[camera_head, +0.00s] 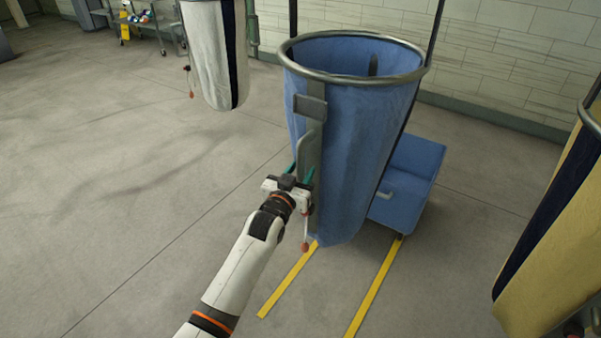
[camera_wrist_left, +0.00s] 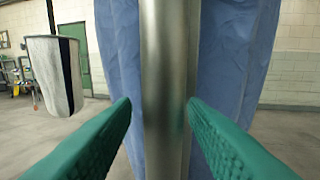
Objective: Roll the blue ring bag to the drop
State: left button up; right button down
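The blue ring bag (camera_head: 352,140) hangs open-topped from a round metal ring (camera_head: 283,52) near the middle of the head view. A grey metal upright (camera_head: 314,140) runs down its near left side. My left gripper (camera_head: 300,173) is at this upright, with green fingers open. In the left wrist view the metal upright (camera_wrist_left: 166,70) stands between the two fingers, with blue fabric (camera_wrist_left: 228,60) behind it. The fingers are not closed on it; whether they touch it I cannot tell. My right gripper is not in view. I cannot make out which place is the drop.
Yellow floor lines (camera_head: 374,287) run toward the front beside the bag. A blue box (camera_head: 412,175) stands behind it at right. A white bag (camera_head: 210,55) hangs at the back left, a yellow one (camera_head: 560,240) at the right. The left floor is clear.

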pick_arm(q)
jog(key=b+v, duration=0.1)
jog(key=v, duration=1.1)
dwell(1.0)
jog(key=s+a+f+n+g+y, duration=0.1)
jog(key=s+a+f+g+y, duration=0.15)
jog(key=f, duration=0.95)
jog(key=s+a+f+g+y, duration=0.1)
jog(key=s+a+f+g, duration=0.15)
jog(key=f, duration=0.95)
jog(key=s+a+f+g+y, duration=0.1)
jog(key=s+a+f, duration=0.2)
jog(key=s+f, duration=0.35)
jog(key=s+a+f+g+y, duration=0.1)
jog(key=s+a+f+g, duration=0.2)
jog(key=f, duration=0.6)
jog(key=s+a+f+g, duration=0.2)
jog(key=s+f, duration=0.3)
jog(key=s, duration=0.6)
jog(key=s+a+f+n+g+y, duration=0.1)
jog(key=s+a+f, duration=0.3)
jog(key=s, duration=0.8)
jog(key=s+a+f+g+y, duration=0.1)
jog(key=s+a+f+g, duration=0.2)
jog(key=s+f, duration=0.4)
jog(key=s+a, duration=0.1)
jog(key=s, duration=0.4)
jog(key=shift+s+f+n, duration=0.2)
jog(key=shift+f+n, duration=0.1)
jog(key=shift+f, duration=0.1)
